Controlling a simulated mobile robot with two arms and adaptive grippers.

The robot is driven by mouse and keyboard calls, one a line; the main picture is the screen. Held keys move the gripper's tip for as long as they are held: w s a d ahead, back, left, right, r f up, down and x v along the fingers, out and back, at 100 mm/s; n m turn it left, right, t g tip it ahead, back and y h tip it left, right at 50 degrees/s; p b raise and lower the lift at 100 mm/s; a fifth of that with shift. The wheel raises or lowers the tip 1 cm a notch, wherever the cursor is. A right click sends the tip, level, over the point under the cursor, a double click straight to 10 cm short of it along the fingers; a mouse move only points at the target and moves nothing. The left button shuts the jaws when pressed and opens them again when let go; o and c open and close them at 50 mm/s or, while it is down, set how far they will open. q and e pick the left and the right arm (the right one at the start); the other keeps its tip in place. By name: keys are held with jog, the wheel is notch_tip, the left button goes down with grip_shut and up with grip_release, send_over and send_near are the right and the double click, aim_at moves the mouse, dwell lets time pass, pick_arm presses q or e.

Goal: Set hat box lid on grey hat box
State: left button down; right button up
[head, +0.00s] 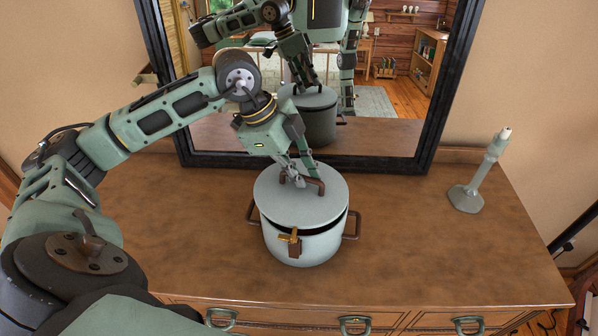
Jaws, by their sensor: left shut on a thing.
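The grey hat box (301,245) stands on the wooden dresser top, with a brown handle on each side and a brass and brown clasp on its front. The round grey lid (300,206) is over its opening, slightly tilted, with a dark gap showing between lid and box rim at the front right. My left gripper (300,181) comes down from above and is shut on the brown handle on the lid's top. The far edge of the box is hidden under the lid. My right gripper is not in view.
A dark-framed mirror (436,95) stands behind the box and reflects my arm and the room. A grey-green stand (467,198) with a slanted post is at the right of the dresser top (430,255). The wood around the box is clear.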

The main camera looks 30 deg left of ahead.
aim_at(292, 188)
pick_arm(q)
jog(key=shift+d, duration=0.35)
dwell(0.5)
jog(key=shift+f+b, duration=0.55)
jog(key=shift+f, duration=0.3)
jog(key=c, duration=2.1)
grip_release()
jog(key=shift+r, duration=0.1)
jog(key=shift+p+v, duration=1.45)
jog(key=shift+v, duration=1.25)
jog(key=p+v, duration=0.2)
jog(key=v, duration=0.3)
jog(key=shift+s+a+r, duration=0.1)
jog(key=shift+s+r, duration=0.05)
jog(key=shift+r, duration=0.1)
